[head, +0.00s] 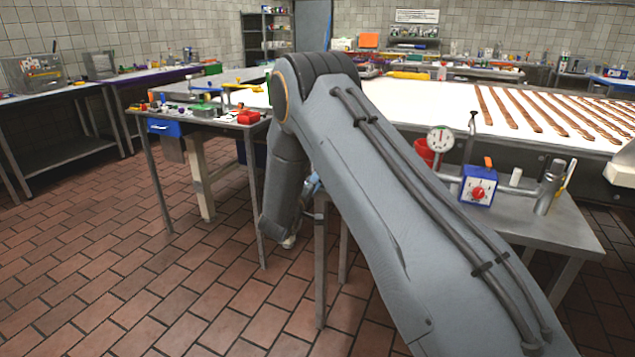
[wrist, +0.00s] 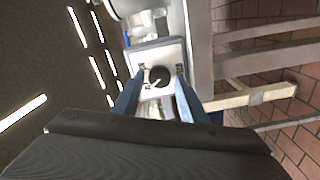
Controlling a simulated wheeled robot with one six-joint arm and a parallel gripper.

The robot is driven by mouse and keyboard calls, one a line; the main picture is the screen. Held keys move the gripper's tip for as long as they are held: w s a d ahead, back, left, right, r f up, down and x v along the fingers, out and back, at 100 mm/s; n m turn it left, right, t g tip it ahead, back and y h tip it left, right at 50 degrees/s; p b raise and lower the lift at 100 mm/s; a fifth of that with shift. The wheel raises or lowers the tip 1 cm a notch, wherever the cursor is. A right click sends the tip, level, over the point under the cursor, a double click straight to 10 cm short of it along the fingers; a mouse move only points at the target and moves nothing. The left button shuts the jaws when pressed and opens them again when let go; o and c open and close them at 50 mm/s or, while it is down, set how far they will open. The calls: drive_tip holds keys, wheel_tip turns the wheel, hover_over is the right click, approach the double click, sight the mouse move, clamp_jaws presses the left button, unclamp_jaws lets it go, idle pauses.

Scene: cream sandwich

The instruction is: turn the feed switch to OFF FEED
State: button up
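In the wrist view, a pale square switch plate (wrist: 146,56) carries a round black knob (wrist: 160,75) with a light pointer. The pointer slants toward the lower left; small dark labels on the plate are too small to read. My gripper (wrist: 159,80) is open, with one blue-grey finger on each side of the knob. The fingers seem apart from the knob; how far their tips are from the plate, I cannot tell. In the head view my arm hides the switch, and only a blue bit of my gripper (head: 313,186) shows behind it.
A blue box with a red dial (head: 478,190), a round gauge (head: 440,138) and a metal cylinder (head: 549,187) stand on the bench at the right. A long white belt (head: 450,104) carries brown strips. A cluttered side table (head: 190,116) stands left. Tiled floor is open at front left.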

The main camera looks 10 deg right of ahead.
drive_tip(key=shift+o, duration=0.4)
drive_tip(key=shift+d, duration=0.15)
drive_tip(key=v, duration=0.7)
drive_tip(key=shift+s+a+b, duration=0.25)
drive_tip(key=shift+s+b, duration=0.05)
drive_tip(key=shift+b, duration=0.1)
drive_tip(key=s+d+r+m+g+y, duration=0.1)
drive_tip(key=s+g, duration=0.4)
drive_tip(key=s, duration=0.9)
drive_tip(key=s+d+r+m+g+y+p, duration=0.1)
drive_tip(key=s+y, duration=0.5)
drive_tip(key=s, duration=0.8)
drive_tip(key=s+d+r+m+g+y, duration=0.1)
drive_tip(key=s+m+g, duration=0.4)
drive_tip(key=s, duration=0.9)
drive_tip(key=d+g+y, duration=0.1)
drive_tip(key=g+y, duration=0.1)
drive_tip(key=g, duration=0.1)
drive_tip(key=shift+d+g+y+p, duration=0.3)
drive_tip(key=shift+p, duration=0.05)
